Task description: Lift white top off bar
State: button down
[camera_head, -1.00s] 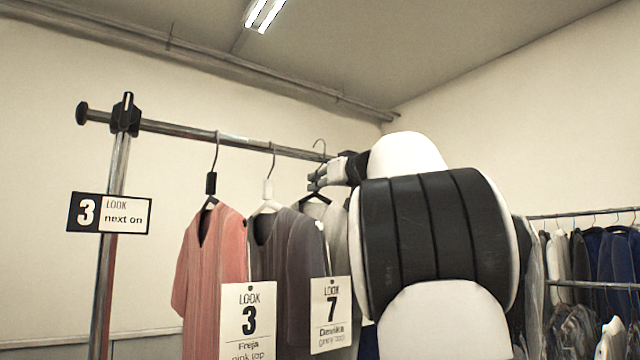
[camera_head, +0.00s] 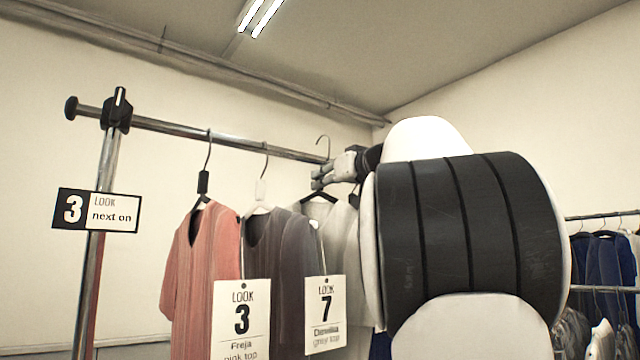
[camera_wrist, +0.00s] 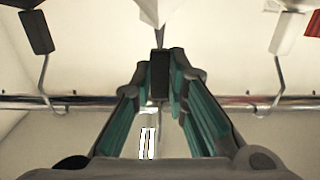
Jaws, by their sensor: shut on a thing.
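The white top (camera_head: 325,215) hangs on a black hanger (camera_head: 318,197), behind the grey top on the rack. My arm hides much of its right side. My gripper (camera_head: 318,180) is shut on the hanger's neck, just under the bar (camera_head: 240,142). In the wrist view, the black hanger neck (camera_wrist: 159,76) is between the two fingers of my gripper (camera_wrist: 162,82). The hanger's hook (camera_head: 323,142) stands up above the bar, higher than the other hooks. I cannot tell whether it is clear of the bar.
A "next on" sign (camera_head: 97,210) is on the left post. Another clothes rack (camera_head: 605,250) stands at the right.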

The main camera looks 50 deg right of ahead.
jog(key=shift+b+v, duration=0.3)
jog(key=shift+v, duration=1.4)
jog(key=shift+v, duration=0.9)
jog(key=p+v, duration=0.7)
jog(key=v, duration=3.9)
jog(key=shift+s+d, duration=0.2)
jog(key=shift+d, duration=0.1)
